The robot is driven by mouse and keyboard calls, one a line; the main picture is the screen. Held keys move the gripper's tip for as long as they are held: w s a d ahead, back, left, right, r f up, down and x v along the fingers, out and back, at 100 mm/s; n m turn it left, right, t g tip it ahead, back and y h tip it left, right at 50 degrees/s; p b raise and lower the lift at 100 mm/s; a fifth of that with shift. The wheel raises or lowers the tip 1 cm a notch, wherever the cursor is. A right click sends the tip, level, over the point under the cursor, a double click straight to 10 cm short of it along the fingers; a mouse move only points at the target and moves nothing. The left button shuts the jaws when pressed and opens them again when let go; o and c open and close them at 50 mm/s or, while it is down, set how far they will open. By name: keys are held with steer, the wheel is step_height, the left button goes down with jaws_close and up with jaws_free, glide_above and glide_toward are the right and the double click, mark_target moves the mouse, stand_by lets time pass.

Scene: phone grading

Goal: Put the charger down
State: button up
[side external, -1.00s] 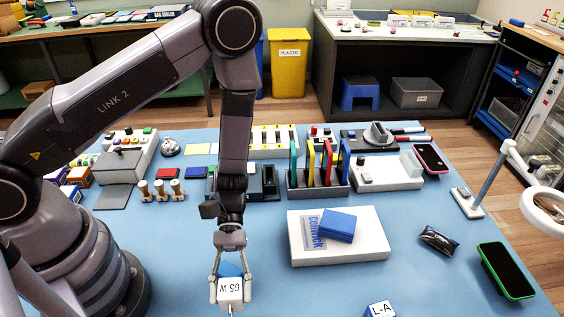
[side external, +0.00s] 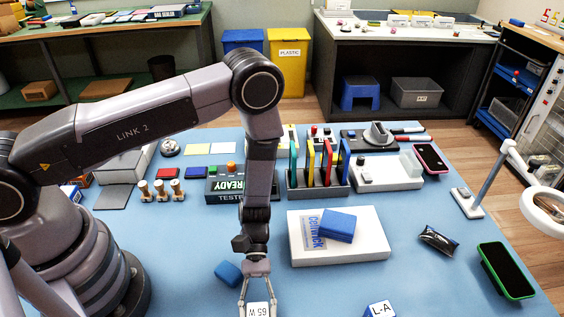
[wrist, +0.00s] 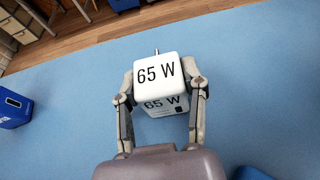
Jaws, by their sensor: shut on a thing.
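The charger (side external: 258,310) is a white block marked "65 W". My gripper (side external: 258,302) is shut on it at the bottom edge of the side external view, where its lower part is cut off. In the wrist view the charger (wrist: 157,76) sits between my two fingers (wrist: 160,95), with a metal prong at its far end. Blue mat shows around it. I cannot tell whether it touches the mat.
A blue block (side external: 228,273) lies on the mat (side external: 190,245) left of my gripper. A white box (side external: 365,243) with a blue block on top (side external: 337,225) is to the right. An L-A cube (side external: 380,309) is at the front. Mat near the charger is clear.

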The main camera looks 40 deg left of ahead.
steer(key=o, duration=1.2)
steer(key=shift+c, duration=0.2)
